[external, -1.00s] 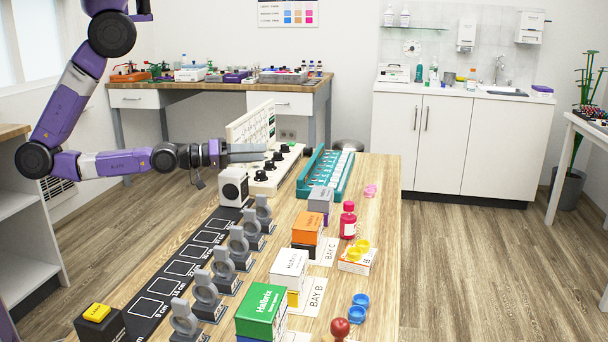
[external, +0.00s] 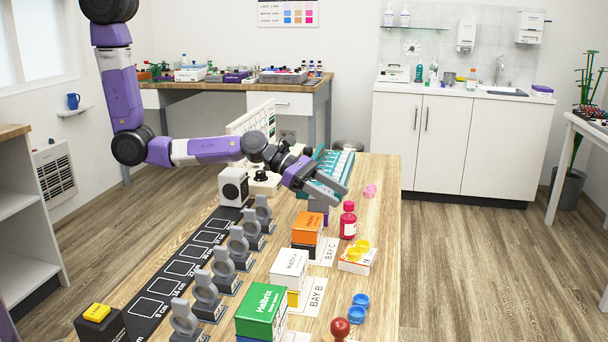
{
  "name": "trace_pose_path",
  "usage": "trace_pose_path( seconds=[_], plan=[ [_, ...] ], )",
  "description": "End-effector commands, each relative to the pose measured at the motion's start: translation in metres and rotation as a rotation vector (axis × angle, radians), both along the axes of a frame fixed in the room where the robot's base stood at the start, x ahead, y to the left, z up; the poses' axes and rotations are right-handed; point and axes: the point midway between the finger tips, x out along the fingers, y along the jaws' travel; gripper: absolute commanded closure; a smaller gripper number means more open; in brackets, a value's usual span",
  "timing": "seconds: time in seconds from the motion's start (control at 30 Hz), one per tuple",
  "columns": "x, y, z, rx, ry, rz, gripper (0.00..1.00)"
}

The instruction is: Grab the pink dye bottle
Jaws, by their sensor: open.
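The pink dye bottle (external: 348,222) stands upright on the wooden table (external: 378,285) near its right edge, with a pink cap and a pale label. My gripper (external: 338,196) is open, pointing down and to the right. In the picture it lies just up and left of the bottle, over the teal rack's near end. A small gap shows between the fingers and the bottle, and nothing is in the jaws. The gripper hides part of the rack and most of the grey and purple boxes.
An orange box (external: 306,228) stands left of the bottle. The teal rack (external: 343,163) is behind my gripper.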

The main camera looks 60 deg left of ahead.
Motion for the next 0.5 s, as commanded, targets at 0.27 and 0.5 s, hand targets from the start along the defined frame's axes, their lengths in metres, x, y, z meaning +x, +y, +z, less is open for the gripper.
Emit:
trace_pose_path(
  seconds=[0.27,0.5],
  plan=[
    [0.011,-0.017,-0.009,-0.027,0.045,0.010,0.50],
    [0.019,-0.041,-0.018,-0.024,0.043,0.009,0.50]
  ],
)
